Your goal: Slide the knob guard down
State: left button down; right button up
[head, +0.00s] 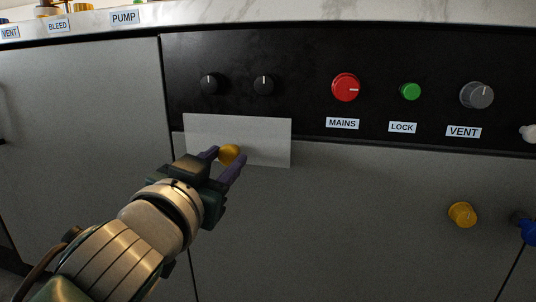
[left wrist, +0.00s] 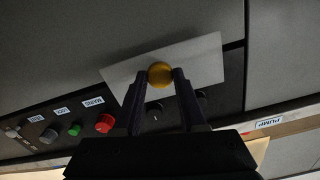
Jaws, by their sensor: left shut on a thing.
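The knob guard (head: 268,140) is a pale, translucent flat plate with a round yellow knob (head: 230,154) on its front. It lies across the lower edge of the black control panel, below two small black knobs (head: 211,83) (head: 264,84), which are uncovered in the head view. My left gripper (head: 229,160) has its two purple fingers on either side of the yellow knob and is shut on it. In the left wrist view the guard (left wrist: 205,62) and the yellow knob (left wrist: 160,74) show between the fingertips. My right gripper is not in view.
To the right on the panel are a red MAINS knob (head: 346,87), a green LOCK button (head: 411,91) and a grey VENT knob (head: 477,95). A separate yellow knob (head: 462,214) sits on the grey front, lower right. A pale worktop (head: 300,14) runs above.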

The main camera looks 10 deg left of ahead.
pick_arm(q)
jog(key=shift+f, duration=0.85)
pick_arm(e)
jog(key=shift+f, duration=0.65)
pick_arm(q)
jog(key=shift+c, duration=2.3)
grip_release()
jog(key=shift+r, duration=0.1)
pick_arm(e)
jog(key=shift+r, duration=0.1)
pick_arm(q)
jog(key=shift+s, duration=0.3)
jog(key=s+p, duration=0.3)
jog(key=s, duration=0.6)
jog(key=shift+s+a, duration=0.15)
jog(key=shift+s, duration=0.05)
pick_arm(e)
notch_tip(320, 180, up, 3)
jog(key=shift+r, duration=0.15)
